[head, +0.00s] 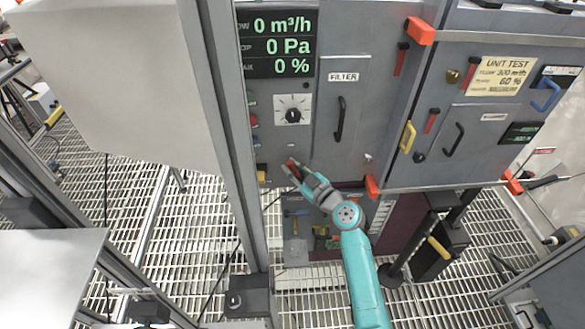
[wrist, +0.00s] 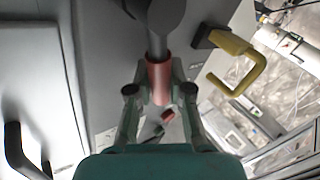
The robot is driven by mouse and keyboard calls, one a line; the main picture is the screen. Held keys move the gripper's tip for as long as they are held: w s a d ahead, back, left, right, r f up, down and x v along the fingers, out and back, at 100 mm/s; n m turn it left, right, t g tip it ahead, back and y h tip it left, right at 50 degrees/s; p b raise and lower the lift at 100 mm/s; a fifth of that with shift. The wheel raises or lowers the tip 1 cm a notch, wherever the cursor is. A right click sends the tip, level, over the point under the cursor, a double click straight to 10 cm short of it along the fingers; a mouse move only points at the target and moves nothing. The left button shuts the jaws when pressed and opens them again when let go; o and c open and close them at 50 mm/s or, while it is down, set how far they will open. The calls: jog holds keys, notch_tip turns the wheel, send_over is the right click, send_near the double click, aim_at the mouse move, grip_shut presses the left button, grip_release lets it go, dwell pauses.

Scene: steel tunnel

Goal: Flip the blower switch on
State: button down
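The blower switch appears to be a lever with a red grip (head: 291,166) on the lower part of the grey panel; I see no readable label on it. In the wrist view its red sleeve (wrist: 158,82) sits on a dark shaft that rises to a dark round hub. My gripper (head: 298,170) is at this lever, below the dial. In the wrist view the fingers of my gripper (wrist: 159,75) lie close along both sides of the red sleeve and look shut on it. The display (head: 277,44) reads 0 m³/h, 0 Pa and 0 %.
A dial (head: 292,115) sits above the lever, with a FILTER door (head: 342,100) and black handle to the right. A yellow handle (wrist: 238,68) juts out at right in the wrist view. A steel post (head: 218,120) stands left of the panel. The floor is grating.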

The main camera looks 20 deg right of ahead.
dwell(0.3)
jog(key=shift+s+d+r+m+t, duration=0.15)
jog(key=shift+d+m+t, duration=0.25)
jog(key=shift+m, duration=0.2)
jog(key=shift+s+d+r+m+t, duration=0.1)
jog(key=shift+d+m+t, duration=0.3)
jog(key=shift+m, duration=0.2)
jog(key=c, duration=1.3)
grip_release()
jog(key=v, duration=1.2)
jog(key=shift+f, duration=0.1)
